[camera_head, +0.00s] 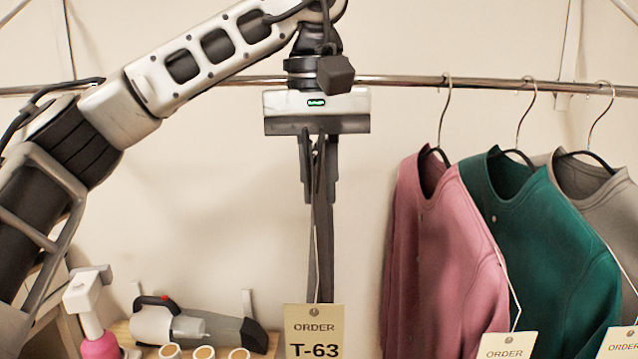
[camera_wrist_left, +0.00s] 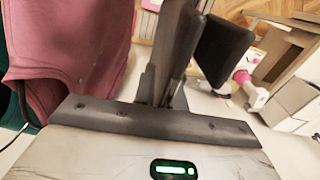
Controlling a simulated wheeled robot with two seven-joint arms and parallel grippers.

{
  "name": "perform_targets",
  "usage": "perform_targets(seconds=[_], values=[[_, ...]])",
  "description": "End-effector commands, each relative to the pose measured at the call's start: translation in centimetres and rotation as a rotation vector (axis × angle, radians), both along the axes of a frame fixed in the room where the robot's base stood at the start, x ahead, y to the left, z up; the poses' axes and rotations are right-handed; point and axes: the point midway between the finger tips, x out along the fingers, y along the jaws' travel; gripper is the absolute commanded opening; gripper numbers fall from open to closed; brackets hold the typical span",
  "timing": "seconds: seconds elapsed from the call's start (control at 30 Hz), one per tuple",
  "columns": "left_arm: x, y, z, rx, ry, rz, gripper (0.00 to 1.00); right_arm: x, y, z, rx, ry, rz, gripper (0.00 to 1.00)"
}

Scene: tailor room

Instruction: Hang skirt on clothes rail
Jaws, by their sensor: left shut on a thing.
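My left gripper (camera_head: 319,190) points down in front of the clothes rail (camera_head: 408,81), at the middle of the head view. Its fingers are shut on a narrow, dark grey thing (camera_head: 322,245), which appears to be the skirt seen edge-on. It hangs straight down below the fingers. A string and a beige order tag (camera_head: 314,325) marked T-63 hang in front of it. The skirt's hanger hook cannot be made out. In the left wrist view the dark fingers (camera_wrist_left: 175,70) are close together, and what lies between them is unclear. My right gripper is not in view.
A pink top (camera_head: 440,255), a green top (camera_head: 540,250) and a grey top (camera_head: 605,200) hang on the rail at the right. The rail between the gripper and the pink top's hook is bare. A handheld vacuum (camera_head: 195,325) lies below at the left.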

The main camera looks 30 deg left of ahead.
Motion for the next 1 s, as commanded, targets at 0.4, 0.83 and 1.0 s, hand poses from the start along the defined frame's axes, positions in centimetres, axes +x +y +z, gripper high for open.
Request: perform_targets(seconds=[0.4,0.83,1.0], values=[[1.7,0.8,-1.3,0.000,-0.001,-0.001,0.00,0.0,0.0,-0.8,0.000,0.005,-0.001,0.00],[1.7,0.8,-2.0,0.000,-0.002,0.000,0.00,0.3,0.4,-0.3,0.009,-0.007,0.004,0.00],[1.7,0.8,-2.0,0.000,-0.002,0.000,0.18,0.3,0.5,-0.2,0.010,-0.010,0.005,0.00]])
